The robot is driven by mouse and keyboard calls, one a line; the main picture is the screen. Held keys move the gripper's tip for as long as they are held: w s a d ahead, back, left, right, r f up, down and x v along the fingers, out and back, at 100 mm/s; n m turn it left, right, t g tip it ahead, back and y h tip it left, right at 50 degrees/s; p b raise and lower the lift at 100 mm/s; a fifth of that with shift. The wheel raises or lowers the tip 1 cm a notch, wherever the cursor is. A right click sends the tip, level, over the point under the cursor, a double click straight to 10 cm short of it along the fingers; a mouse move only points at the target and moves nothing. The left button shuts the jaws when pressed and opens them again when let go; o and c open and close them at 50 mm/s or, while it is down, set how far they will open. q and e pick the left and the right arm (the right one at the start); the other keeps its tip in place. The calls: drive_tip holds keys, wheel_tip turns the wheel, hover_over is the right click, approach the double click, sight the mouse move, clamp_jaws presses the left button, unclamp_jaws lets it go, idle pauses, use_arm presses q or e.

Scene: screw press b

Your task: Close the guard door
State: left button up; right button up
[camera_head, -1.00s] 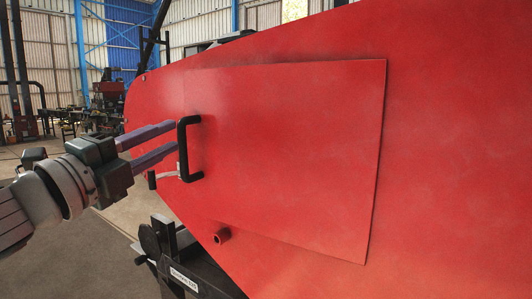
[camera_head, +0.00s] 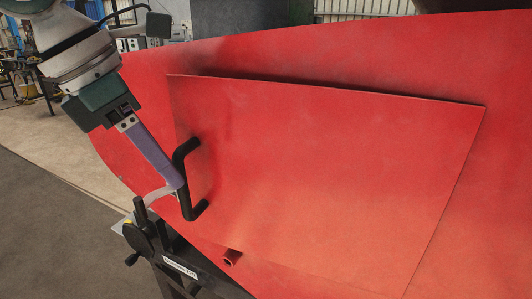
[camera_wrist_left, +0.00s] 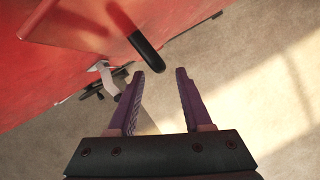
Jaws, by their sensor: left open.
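The guard door (camera_head: 320,180) is a flat red panel on the large red press cover. A dark shadow runs along its top edge, so it seems to stand slightly off the cover. Its black bar handle (camera_head: 184,180) is at the left edge. My left gripper (camera_head: 178,186) reaches down from the upper left, its purple fingers beside the handle. In the left wrist view the gripper (camera_wrist_left: 158,73) is open, with the black handle (camera_wrist_left: 147,52) just beyond the fingertips. Nothing shows between the fingers. Whether they touch the handle I cannot tell. My right gripper is not in view.
The red cover (camera_head: 140,110) surrounds the door. A dark metal bracket with a knob (camera_head: 143,236) stands below the handle. Bare floor (camera_head: 50,210) lies free at the left.

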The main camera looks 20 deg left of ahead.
sight(188, 211)
use_arm(q)
drive_tip(key=p+x, duration=0.1)
drive_tip(key=x, duration=0.4)
drive_tip(key=shift+w+f, duration=0.15)
clamp_jaws()
idle(1.3)
